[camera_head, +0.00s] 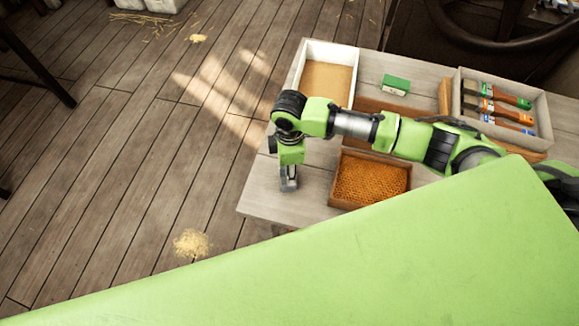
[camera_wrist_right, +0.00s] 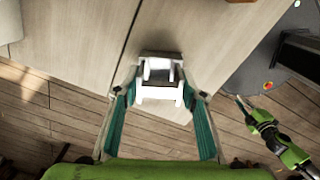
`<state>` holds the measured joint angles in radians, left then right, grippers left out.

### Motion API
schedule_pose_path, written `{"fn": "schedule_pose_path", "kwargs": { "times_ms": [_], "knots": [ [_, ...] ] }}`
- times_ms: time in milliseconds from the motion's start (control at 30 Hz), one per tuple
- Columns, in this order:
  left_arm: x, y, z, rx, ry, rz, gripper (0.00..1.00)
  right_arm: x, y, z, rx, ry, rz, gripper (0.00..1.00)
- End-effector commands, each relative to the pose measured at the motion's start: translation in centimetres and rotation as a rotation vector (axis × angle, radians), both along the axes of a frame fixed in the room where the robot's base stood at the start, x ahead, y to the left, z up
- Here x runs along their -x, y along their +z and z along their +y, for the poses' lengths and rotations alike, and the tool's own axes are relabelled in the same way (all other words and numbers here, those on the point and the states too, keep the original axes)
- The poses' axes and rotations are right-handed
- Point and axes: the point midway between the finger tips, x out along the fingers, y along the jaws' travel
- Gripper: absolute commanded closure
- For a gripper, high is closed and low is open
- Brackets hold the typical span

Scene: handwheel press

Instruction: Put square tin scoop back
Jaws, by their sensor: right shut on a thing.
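My right gripper (camera_head: 289,180) reaches over the left part of the table and points down. In the right wrist view its teal-lined fingers (camera_wrist_right: 160,112) are shut on a pale, square-edged metal thing, which looks like the square tin scoop (camera_wrist_right: 160,70). The scoop is between the fingertips, above the pale tabletop near its edge; I cannot tell whether it touches the top. In the head view it is too small to make out clearly. A green and dark arm, apparently my left, shows at the right of the wrist view with its gripper (camera_wrist_right: 248,104) too small to read.
On the table (camera_head: 264,190) stand a white-walled box (camera_head: 325,82) of tan grains, a wooden box (camera_head: 370,182) of orange pieces, a green and white block (camera_head: 395,84) and a tray (camera_head: 545,120) of brushes. A dark handwheel (camera_head: 500,45) is behind. The table's left front is clear.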

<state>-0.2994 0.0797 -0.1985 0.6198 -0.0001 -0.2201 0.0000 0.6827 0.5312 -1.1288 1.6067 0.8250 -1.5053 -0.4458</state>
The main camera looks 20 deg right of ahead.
Motion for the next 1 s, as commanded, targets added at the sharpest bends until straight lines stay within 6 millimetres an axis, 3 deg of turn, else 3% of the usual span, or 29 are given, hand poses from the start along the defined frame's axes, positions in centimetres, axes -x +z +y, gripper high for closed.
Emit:
{"fn": "schedule_pose_path", "kwargs": {
  "times_ms": [267, 300, 333, 767, 1000],
  "knots": [
    [-0.1, 0.0, 0.0, 0.000, 0.000, -0.001, 0.85, 0.0, -0.2, 0.0, -0.001, 0.000, 0.000, 0.83],
    [-0.1, 0.0, 0.0, 0.000, -0.001, -0.001, 0.85, 0.0, -0.2, 0.1, -0.001, 0.000, -0.001, 0.54],
    [-0.1, 0.0, 0.0, 0.000, -0.001, -0.001, 0.85, 0.0, -0.2, 0.1, -0.001, 0.000, -0.001, 0.46],
    [-0.1, 0.1, 0.0, 0.000, -0.002, -0.001, 0.85, -0.1, 0.4, 0.0, -0.001, 0.000, -0.001, 0.45],
    [0.0, 0.4, 0.0, 0.000, -0.002, -0.001, 0.85, -0.1, 4.7, 0.1, -0.004, 0.002, -0.005, 0.45]
  ]
}}
